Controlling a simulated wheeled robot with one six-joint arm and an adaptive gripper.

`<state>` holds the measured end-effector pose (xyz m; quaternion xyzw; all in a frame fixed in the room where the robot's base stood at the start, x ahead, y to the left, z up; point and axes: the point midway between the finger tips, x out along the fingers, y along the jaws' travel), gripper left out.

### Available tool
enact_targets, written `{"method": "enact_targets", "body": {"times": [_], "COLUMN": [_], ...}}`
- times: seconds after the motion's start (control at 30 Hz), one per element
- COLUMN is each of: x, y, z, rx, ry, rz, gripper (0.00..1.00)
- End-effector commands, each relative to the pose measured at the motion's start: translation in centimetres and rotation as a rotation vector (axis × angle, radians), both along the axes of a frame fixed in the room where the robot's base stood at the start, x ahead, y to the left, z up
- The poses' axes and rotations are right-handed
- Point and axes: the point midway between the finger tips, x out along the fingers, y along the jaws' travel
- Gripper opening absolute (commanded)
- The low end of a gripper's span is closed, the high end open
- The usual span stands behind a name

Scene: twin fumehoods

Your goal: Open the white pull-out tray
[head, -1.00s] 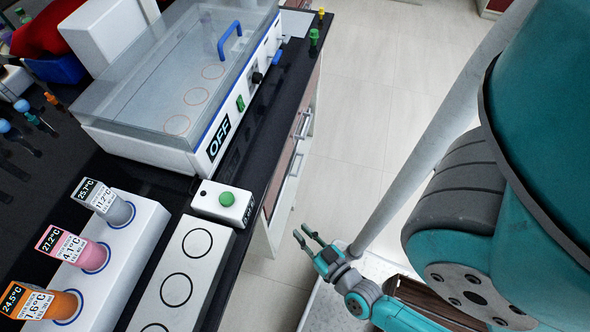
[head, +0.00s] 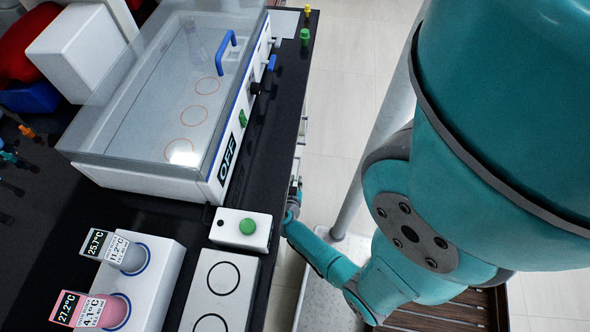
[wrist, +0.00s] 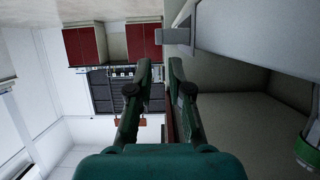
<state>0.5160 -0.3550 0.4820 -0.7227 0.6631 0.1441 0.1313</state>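My gripper (wrist: 160,70) shows in the wrist view with its two dark green fingers apart and nothing seen between them. In the head view my gripper (head: 295,190) is beside the black bench's right edge, low down, and small and partly hidden. A pale panel (wrist: 255,35) with a grey handle-like bracket (wrist: 188,34) runs across the upper right of the wrist view, just right of the fingertips. It may be the front of the white pull-out tray, but I cannot tell for sure. I cannot tell whether a finger touches the bracket.
On the black bench (head: 262,150) stand a clear-lidded white machine (head: 130,175) marked OFF, a white box with a green button (head: 247,227), and a white block with labelled vials (head: 157,272). Pale floor (head: 345,90) is free right of the bench. Red cabinets (wrist: 85,45) are far off.

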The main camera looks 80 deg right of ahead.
Motion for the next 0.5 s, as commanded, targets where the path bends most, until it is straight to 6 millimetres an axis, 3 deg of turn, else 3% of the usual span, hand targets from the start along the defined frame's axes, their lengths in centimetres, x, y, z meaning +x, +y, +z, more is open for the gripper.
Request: {"method": "enact_targets", "body": {"times": [0.5], "x": [0.5], "y": [-5.8], "z": [-2.3], "rx": [0.0], "ry": [-0.001], "rz": [-0.004], "gripper": [0.19]}}
